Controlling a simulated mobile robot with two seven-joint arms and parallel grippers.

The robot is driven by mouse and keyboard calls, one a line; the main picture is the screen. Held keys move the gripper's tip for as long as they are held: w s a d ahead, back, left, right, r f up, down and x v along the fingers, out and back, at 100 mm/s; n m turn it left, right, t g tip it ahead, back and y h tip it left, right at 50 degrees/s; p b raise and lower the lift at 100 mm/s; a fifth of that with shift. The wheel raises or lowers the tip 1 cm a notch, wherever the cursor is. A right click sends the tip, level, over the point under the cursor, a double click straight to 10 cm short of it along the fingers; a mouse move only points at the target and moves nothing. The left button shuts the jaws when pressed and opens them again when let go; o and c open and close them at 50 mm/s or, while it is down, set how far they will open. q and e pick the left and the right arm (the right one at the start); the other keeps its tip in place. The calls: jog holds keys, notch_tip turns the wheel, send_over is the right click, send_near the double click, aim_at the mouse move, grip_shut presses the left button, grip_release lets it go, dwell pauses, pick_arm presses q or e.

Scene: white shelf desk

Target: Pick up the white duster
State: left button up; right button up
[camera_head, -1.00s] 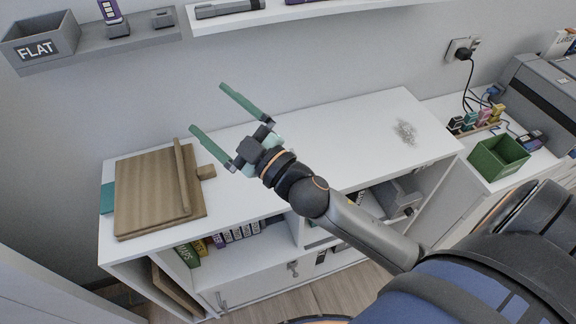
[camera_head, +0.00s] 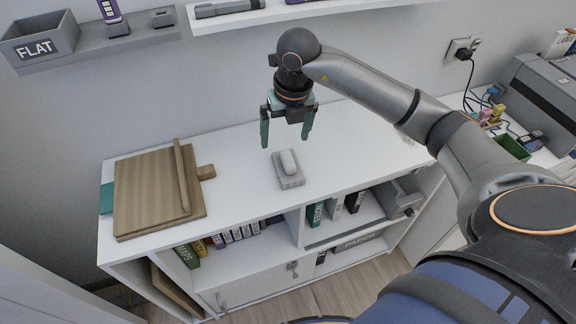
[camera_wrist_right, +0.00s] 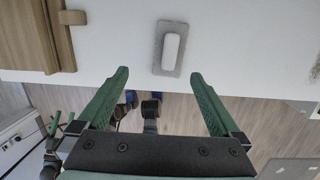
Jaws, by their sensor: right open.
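The white duster (camera_head: 289,165) lies on the white desktop, a rounded white handle on a flat grey pad. It also shows in the right wrist view (camera_wrist_right: 171,51), just beyond the fingertips and nearer the right finger. My right gripper (camera_head: 286,142) points down with its green fingers spread, above and a little behind the duster in the head view. It is empty and apart from the duster; its fingers frame the lower half of the wrist view (camera_wrist_right: 160,73). What looks like my left gripper (camera_wrist_right: 52,128) shows small at the lower left of the wrist view, its jaws unclear.
A wooden board (camera_head: 150,195) with a raised bar and a knob lies left of the duster. A wall shelf (camera_head: 300,14) runs above. A green box (camera_head: 513,148) and a grey printer (camera_head: 543,97) stand on the right. The desktop around the duster is clear.

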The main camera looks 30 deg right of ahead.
aim_at(288, 159)
jog(key=shift+d+f+h, duration=0.2)
jog(key=shift+d+f, duration=0.05)
jog(key=shift+d, duration=0.2)
jog(key=shift+d+f+h, duration=0.2)
jog(key=shift+d, duration=0.25)
jog(key=f, duration=0.5)
jog(key=shift+w+f, duration=0.2)
jog(key=shift+w, duration=0.2)
jog(key=shift+w+f+p, duration=0.2)
jog(key=shift+f, duration=1.25)
jog(key=shift+w+f+p, duration=0.2)
jog(key=shift+f, duration=1.2)
jog(key=shift+r, duration=0.1)
jog(key=c, duration=1.3)
